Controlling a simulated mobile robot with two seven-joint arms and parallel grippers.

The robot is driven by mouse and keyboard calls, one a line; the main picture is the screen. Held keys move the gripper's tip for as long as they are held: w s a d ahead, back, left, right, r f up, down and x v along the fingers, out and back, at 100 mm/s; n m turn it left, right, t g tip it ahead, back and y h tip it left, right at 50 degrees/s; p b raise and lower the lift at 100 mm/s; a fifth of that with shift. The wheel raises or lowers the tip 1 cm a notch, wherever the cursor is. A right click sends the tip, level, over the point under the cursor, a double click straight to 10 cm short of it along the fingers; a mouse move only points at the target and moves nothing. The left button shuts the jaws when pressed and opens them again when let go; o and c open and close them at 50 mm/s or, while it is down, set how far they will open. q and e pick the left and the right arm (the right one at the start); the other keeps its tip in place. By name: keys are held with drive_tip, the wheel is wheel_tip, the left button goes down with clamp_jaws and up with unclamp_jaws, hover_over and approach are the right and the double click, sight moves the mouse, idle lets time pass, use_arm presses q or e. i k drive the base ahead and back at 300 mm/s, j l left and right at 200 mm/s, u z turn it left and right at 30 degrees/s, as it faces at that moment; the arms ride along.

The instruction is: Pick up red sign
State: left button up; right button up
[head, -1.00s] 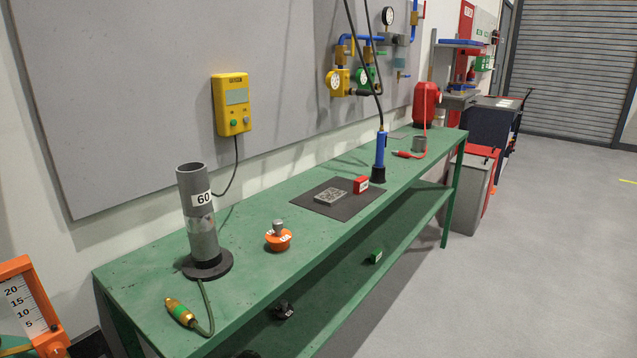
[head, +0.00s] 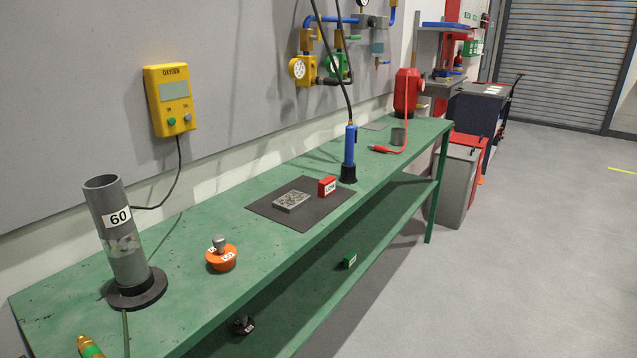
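A small red block-shaped sign (head: 327,186) with a white label stands on a dark mat (head: 262,208) on the green workbench. It is at the mat's right side, beside a grey speckled plate (head: 292,201). A similar green block (head: 349,261) with a white label lies on the bench's lower shelf. Neither of my grippers shows in the head view.
On the green bench (head: 190,280) stand a grey cylinder (head: 126,248) marked 60, an orange weight (head: 221,259) and a blue hanging tool (head: 350,150) just behind the red sign. A red machine (head: 407,92) is at the far end. The floor at right is clear.

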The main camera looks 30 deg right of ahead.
sight(328, 186)
drive_tip(key=i+l+u, duration=0.15)
drive_tip(key=l, duration=0.35)
drive_tip(key=i+l+u, duration=0.1)
drive_tip(key=l, duration=0.45)
drive_tip(key=i+l+u, duration=0.15)
drive_tip(key=l, duration=0.35)
drive_tip(key=i+l, duration=0.1)
drive_tip(key=l, duration=0.7)
drive_tip(key=i+l, duration=0.1)
drive_tip(key=l, duration=0.7)
drive_tip(key=i+l, duration=0.1)
drive_tip(key=l, duration=0.65)
drive_tip(key=i+u, duration=0.05)
